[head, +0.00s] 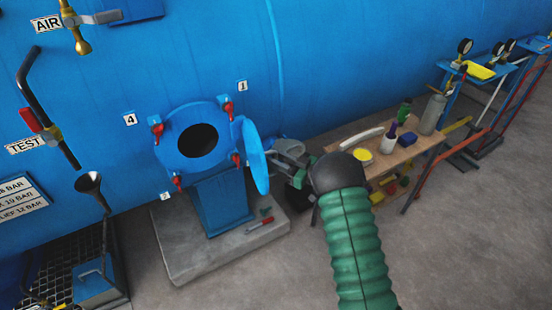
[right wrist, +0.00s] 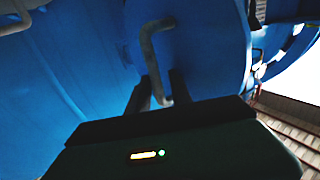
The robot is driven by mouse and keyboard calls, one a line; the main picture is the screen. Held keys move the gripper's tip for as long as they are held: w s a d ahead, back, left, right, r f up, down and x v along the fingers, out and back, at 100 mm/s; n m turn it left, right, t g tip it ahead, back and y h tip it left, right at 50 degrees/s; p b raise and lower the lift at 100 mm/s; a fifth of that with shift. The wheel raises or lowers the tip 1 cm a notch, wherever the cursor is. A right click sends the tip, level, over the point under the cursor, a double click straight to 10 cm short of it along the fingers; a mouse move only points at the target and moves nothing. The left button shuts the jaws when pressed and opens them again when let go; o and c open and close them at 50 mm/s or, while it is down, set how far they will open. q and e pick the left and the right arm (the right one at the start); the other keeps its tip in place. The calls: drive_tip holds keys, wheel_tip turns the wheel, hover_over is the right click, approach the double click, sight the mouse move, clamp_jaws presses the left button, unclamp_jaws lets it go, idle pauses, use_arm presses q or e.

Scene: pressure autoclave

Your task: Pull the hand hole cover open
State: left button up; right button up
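The round blue hand hole cover (head: 254,157) stands swung out to the right of the flanged hand hole (head: 198,140), whose dark opening is uncovered. My right gripper (head: 277,151) is at the outer face of the cover, partly hidden behind its edge in the head view. In the right wrist view the cover (right wrist: 205,45) fills the upper middle and carries a grey U-shaped handle (right wrist: 150,50). The fingers of the right gripper (right wrist: 160,92) stand close on both sides of the handle's lower end and appear shut on it. My left gripper is out of view.
Red-handled clamps (head: 228,108) sit around the flange. A blue pedestal (head: 222,204) stands on a concrete slab (head: 190,258) below. A wooden bench (head: 400,160) with bottles and tools stands right of my arm. A funnel (head: 89,182) and pipes are at left.

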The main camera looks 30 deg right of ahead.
drive_tip(key=shift+o, duration=0.4)
drive_tip(key=shift+a+f, duration=0.1)
drive_tip(key=shift+s, duration=0.1)
drive_tip(key=shift+s+d, duration=0.25)
drive_tip(key=shift+d, duration=0.05)
drive_tip(key=b+v, duration=0.2)
drive_tip(key=v, duration=1.4)
drive_tip(key=shift+b, duration=0.4)
drive_tip(key=shift+w, duration=0.1)
